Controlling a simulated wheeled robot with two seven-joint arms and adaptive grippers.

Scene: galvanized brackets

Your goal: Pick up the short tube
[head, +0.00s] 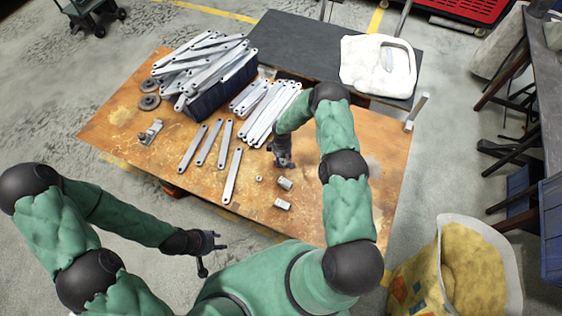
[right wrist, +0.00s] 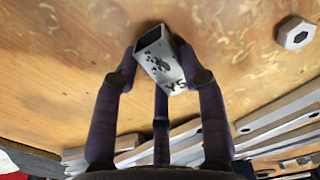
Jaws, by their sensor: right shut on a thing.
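My right gripper (head: 284,160) is over the wooden table, right of the bracket pile. In the right wrist view its fingers (right wrist: 158,70) are shut on a short square metal tube (right wrist: 160,58) with dark marks and an open end. The head view does not show this tube clearly behind the fingers. Whether it touches the tabletop is hard to tell. Two other short metal pieces (head: 285,183) and (head: 282,204) lie on the table nearer to me. My left gripper (head: 212,253) is open and empty, low in front of the table.
A dark bin (head: 222,97) heaped with galvanized brackets (head: 205,60) stands on the table (head: 120,115). More brackets (head: 272,112) lie beside my right gripper, and several (head: 233,175) lie in front. A nut (head: 259,179) lies near the short pieces; one also shows in the right wrist view (right wrist: 296,33).

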